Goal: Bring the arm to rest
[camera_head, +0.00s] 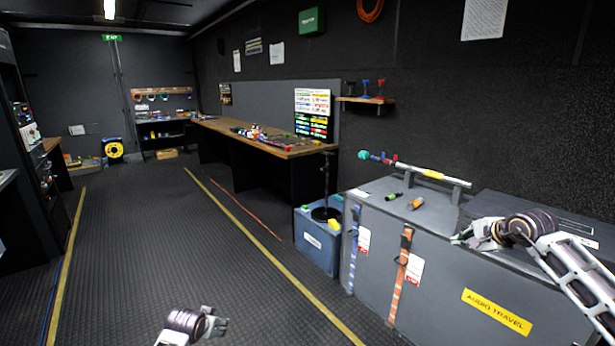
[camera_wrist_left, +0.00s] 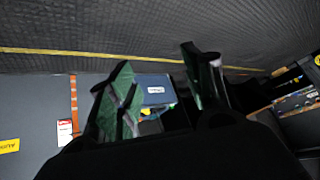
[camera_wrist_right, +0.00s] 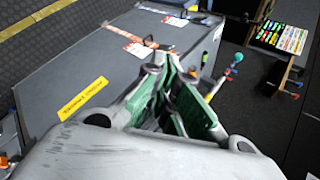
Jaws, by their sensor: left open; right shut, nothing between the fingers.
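My left gripper (camera_head: 190,325) is low at the bottom of the head view, over the dark floor, away from any object. In the left wrist view its two green-lined fingers (camera_wrist_left: 165,92) stand apart with nothing between them. My right gripper (camera_head: 472,236) is at the right of the head view, just above or in front of the grey flight case (camera_head: 440,272) labelled "AUDIO TRAVEL". In the right wrist view its fingers (camera_wrist_right: 172,95) are closed with nothing held. Whether it touches the case cannot be told.
On the case lie a green item (camera_head: 394,196), an orange item (camera_head: 417,203) and a microphone-like rod (camera_head: 415,169) on a cradle. A blue box (camera_head: 318,240) stands left of the case. A long workbench (camera_head: 265,142) runs along the wall. The ribbed floor (camera_head: 150,240) is open.

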